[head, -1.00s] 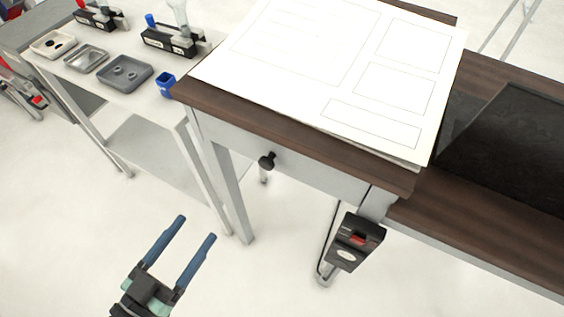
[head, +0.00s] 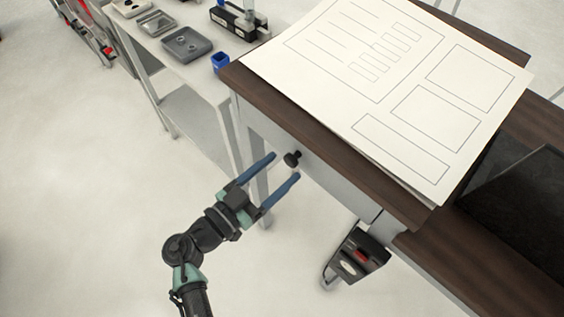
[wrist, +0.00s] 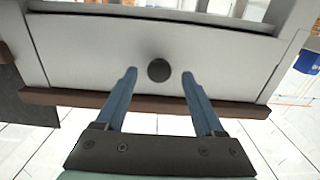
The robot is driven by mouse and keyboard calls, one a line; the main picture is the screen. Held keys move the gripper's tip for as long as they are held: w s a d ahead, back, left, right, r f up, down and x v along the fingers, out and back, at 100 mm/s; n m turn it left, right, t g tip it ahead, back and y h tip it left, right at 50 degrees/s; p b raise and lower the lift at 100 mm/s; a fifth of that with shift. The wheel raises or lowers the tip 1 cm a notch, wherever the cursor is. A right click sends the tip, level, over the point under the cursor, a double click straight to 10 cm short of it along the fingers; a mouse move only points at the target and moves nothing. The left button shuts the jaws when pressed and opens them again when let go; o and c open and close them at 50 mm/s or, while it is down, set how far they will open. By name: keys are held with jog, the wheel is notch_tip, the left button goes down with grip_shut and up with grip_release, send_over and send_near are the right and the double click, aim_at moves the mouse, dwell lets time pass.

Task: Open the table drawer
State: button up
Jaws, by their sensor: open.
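The table drawer (head: 330,185) is a light grey front panel under a dark wooden top, and it looks shut. Its round black knob (head: 292,158) sticks out of the panel. My gripper (head: 286,167) is open and empty, with its two blue fingers pointing at the drawer front. In the wrist view, the knob (wrist: 159,70) lies between the two fingertips (wrist: 159,72), one finger on each side and apart from it. The drawer front (wrist: 90,55) fills much of that view. I cannot tell exactly how far the fingertips are from the panel.
Large white sheets (head: 400,90) lie on the table top (head: 330,145). A black and red box (head: 356,256) is by the table leg below the drawer. A side bench with trays (head: 187,43) and a blue cup (head: 220,62) stands at left. The floor around my arm is clear.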

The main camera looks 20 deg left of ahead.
jog(key=shift+x, duration=0.8)
jog(key=shift+d, duration=0.1)
grip_shut()
dwell(0.8)
